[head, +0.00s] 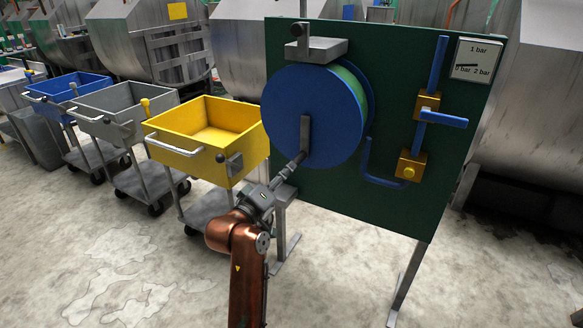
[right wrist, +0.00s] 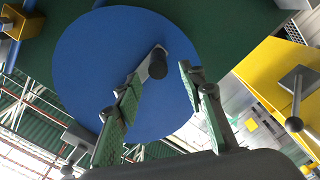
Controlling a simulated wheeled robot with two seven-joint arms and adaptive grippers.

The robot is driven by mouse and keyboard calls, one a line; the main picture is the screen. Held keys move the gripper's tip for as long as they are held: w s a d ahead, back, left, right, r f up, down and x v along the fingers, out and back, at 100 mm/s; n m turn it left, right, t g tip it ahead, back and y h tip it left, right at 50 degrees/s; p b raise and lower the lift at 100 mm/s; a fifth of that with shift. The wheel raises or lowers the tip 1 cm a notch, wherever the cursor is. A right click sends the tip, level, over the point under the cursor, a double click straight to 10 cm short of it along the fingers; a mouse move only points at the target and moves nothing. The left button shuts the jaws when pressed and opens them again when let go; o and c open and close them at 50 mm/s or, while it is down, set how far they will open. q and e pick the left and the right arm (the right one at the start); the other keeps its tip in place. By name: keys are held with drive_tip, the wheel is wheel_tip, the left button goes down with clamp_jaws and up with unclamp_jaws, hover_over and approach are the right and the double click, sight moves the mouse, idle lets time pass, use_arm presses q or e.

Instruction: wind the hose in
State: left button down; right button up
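The hose reel (head: 290,100) is a large blue disc on a green panel, with a green hose (head: 352,85) partly showing behind its rim. A grey crank arm (head: 305,130) is on the disc's face. My right gripper (head: 301,158) is close to the lower end of the crank in the head view. In the right wrist view my right gripper (right wrist: 160,76) is open, with its green-padded fingers apart. The dark end of the crank handle (right wrist: 157,64) shows between the fingertips; I cannot tell whether they touch it. My left gripper is not in view.
The green panel (head: 400,60) carries blue piping, a blue lever (head: 443,118), yellow valve blocks (head: 410,165) and a pressure gauge (head: 476,60). A grey bracket (head: 312,50) sits above the reel. A yellow cart (head: 205,165) stands close left, with grey and blue carts beyond.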

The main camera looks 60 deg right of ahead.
drive_tip(key=shift+w+a, duration=0.1)
drive_tip(key=shift+a, duration=2.55)
